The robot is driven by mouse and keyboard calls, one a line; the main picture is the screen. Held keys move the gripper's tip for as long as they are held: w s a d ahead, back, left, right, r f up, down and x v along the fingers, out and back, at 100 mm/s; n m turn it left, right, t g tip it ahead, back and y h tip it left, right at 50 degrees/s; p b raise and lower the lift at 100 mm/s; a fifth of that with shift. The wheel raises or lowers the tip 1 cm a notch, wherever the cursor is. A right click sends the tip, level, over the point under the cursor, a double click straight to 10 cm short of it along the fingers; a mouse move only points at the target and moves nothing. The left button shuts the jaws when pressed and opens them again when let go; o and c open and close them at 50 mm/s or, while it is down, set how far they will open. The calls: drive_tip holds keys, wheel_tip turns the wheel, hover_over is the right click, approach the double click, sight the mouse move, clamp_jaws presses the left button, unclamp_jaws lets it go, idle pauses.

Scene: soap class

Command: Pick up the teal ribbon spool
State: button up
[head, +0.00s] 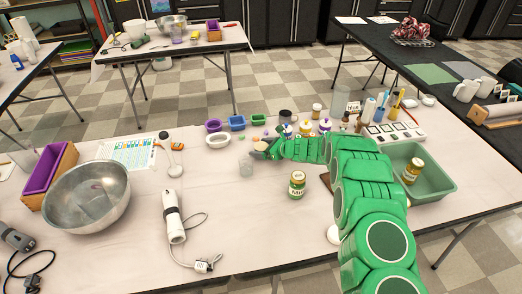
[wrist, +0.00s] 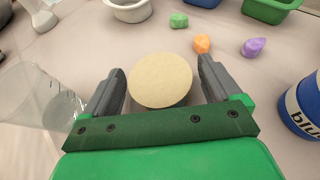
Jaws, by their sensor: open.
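My gripper (head: 266,151) is open over the table among small craft items; its fingers also show in the wrist view (wrist: 161,72). A round beige disc (wrist: 160,82) sits between the two open fingers, with a narrow gap on each side. It looks like the flat end of a spool, but no teal ribbon shows, so I cannot tell for sure. In the head view a small tan-topped thing (head: 260,145) shows at the gripper, partly hidden by it.
A clear cup (wrist: 40,95) stands close left of the fingers. A blue-labelled jar (wrist: 302,105) is at right. Orange (wrist: 202,43), green (wrist: 179,20) and purple (wrist: 253,47) lumps lie beyond. The table's front middle is mostly clear.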

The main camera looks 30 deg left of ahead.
drive_tip(key=shift+a+f, duration=0.1)
drive_tip(key=shift+a, duration=0.05)
drive_tip(key=c, duration=1)
